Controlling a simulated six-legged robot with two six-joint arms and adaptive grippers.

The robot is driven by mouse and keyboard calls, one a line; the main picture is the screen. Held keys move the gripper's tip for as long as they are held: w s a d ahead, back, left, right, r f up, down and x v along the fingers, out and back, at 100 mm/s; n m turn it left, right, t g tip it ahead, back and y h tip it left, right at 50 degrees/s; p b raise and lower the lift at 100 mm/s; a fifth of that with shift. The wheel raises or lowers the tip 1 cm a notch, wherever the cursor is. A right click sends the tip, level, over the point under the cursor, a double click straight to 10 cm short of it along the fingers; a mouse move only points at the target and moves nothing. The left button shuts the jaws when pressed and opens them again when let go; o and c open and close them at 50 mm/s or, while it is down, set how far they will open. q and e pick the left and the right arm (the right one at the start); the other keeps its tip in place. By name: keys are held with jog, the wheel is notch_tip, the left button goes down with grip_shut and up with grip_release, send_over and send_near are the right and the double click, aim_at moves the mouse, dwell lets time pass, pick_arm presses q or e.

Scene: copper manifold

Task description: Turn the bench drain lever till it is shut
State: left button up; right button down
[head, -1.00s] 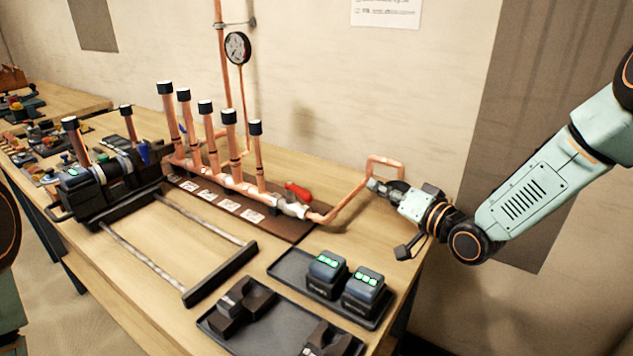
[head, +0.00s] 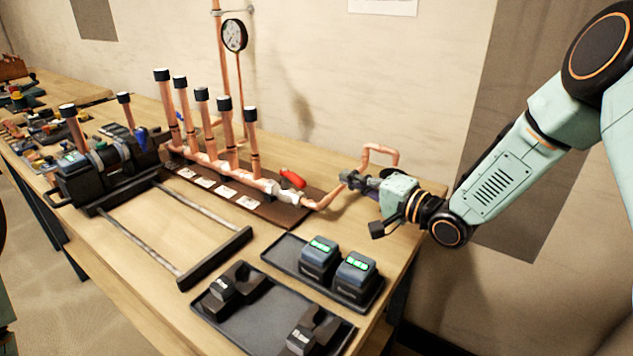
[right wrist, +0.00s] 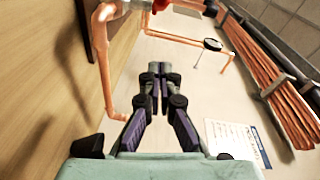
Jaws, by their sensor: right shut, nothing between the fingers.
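The drain lever (head: 292,178) has a red handle and sits on the valve body at the right end of the copper manifold (head: 215,165), on the bench. In the right wrist view the red lever (right wrist: 161,4) shows only in part at the top edge. My right gripper (head: 350,178) is shut and empty. It is to the right of the lever and apart from it, near the bent copper drain pipe (head: 381,148). In the right wrist view its fingertips (right wrist: 156,70) are together, pointing toward the manifold. My left gripper is not in view.
Two dark blocks with green lights (head: 355,276) stand on a tray (head: 284,263) at the front right. Another tray (head: 240,335) holds black parts. A pressure gauge (head: 234,36) is on the wall pipe. A metal rail frame (head: 215,258) lies on the bench in front of the manifold.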

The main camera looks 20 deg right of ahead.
aim_at(293, 177)
jog(key=x, duration=0.6)
jog(key=shift+a, duration=0.15)
jog(key=shift+s+a+f, duration=0.1)
jog(key=shift+s+a, duration=0.1)
jog(key=shift+a, duration=0.3)
jog(key=shift+s+a+f, duration=0.15)
jog(key=shift+a, duration=0.35)
jog(key=shift+s+a+f, duration=0.1)
jog(key=shift+s+a, duration=0.15)
jog(key=shift+a, duration=0.6)
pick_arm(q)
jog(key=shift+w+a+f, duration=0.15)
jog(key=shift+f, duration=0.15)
pick_arm(e)
jog(key=shift+d, duration=0.1)
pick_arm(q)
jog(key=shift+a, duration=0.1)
pick_arm(e)
jog(key=shift+s+a+m+t+h, duration=0.15)
jog(key=shift+a+m+t+h, duration=0.15)
jog(key=shift+m+h, duration=0.15)
